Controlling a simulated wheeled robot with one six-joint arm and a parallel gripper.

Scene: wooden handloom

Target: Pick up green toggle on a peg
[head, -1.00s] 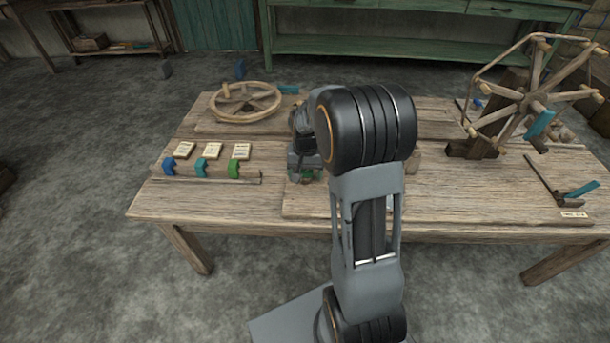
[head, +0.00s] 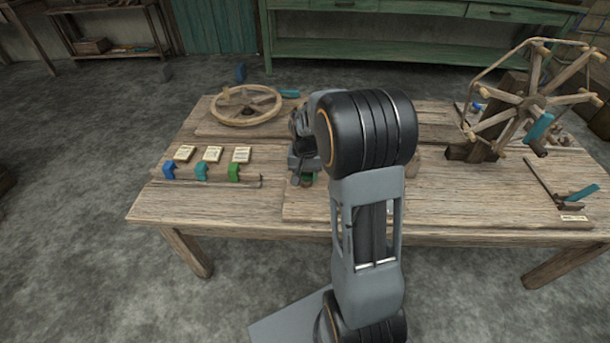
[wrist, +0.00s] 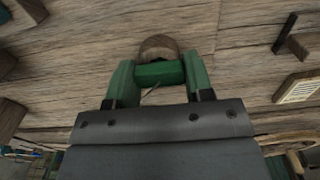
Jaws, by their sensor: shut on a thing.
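The green toggle (wrist: 160,74) is a short dark-green bar, seen in the wrist view between the two greenish fingers of my gripper (wrist: 160,80). The fingers are shut on it from both sides. A round brown wooden peg end (wrist: 158,46) shows right beside the bar; I cannot tell whether the toggle still touches it. In the head view my gripper (head: 302,180) is low over the middle of the table, left of my arm. Only a small bit of green shows there, and my arm hides much of that spot.
The wooden table (head: 200,208) holds blue (head: 169,170), teal (head: 201,171) and green (head: 234,172) hooks with label cards at left. A wooden wheel (head: 246,106) lies behind them. A spoked winder (head: 530,105) stands at right.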

